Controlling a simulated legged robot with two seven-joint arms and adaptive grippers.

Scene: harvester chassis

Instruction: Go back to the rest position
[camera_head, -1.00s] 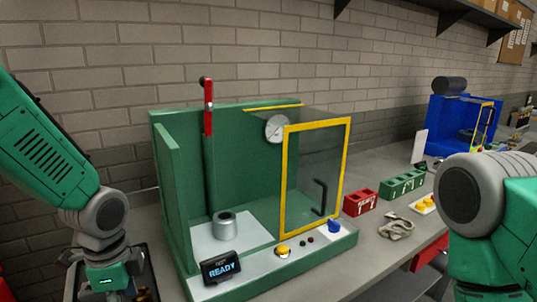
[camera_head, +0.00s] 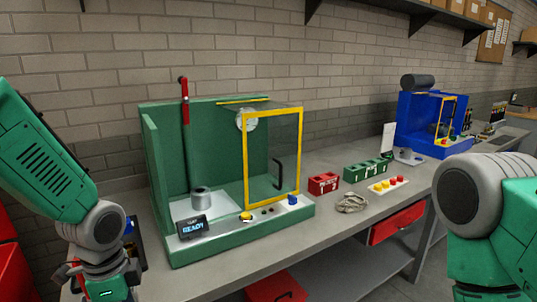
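My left arm comes in from the left edge, and its wrist and the top of my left gripper (camera_head: 112,280) show at the bottom left. The fingertips are not clear, so I cannot tell whether it is open or shut. My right arm shows at the right edge, bent downward; its gripper is out of the frame. The green machine (camera_head: 157,170) stands on the bench with its yellow-framed door (camera_head: 246,160) and a red lever (camera_head: 184,100) upright. A grey metal cylinder (camera_head: 201,203) sits inside.
The grey bench (camera_head: 335,228) runs to the right. On it are a red box (camera_head: 323,184), a green box (camera_head: 366,171), a coiled rope-like item (camera_head: 352,204), a tray of coloured knobs (camera_head: 388,185) and a blue machine (camera_head: 415,118). A red drawer (camera_head: 397,223) is below.

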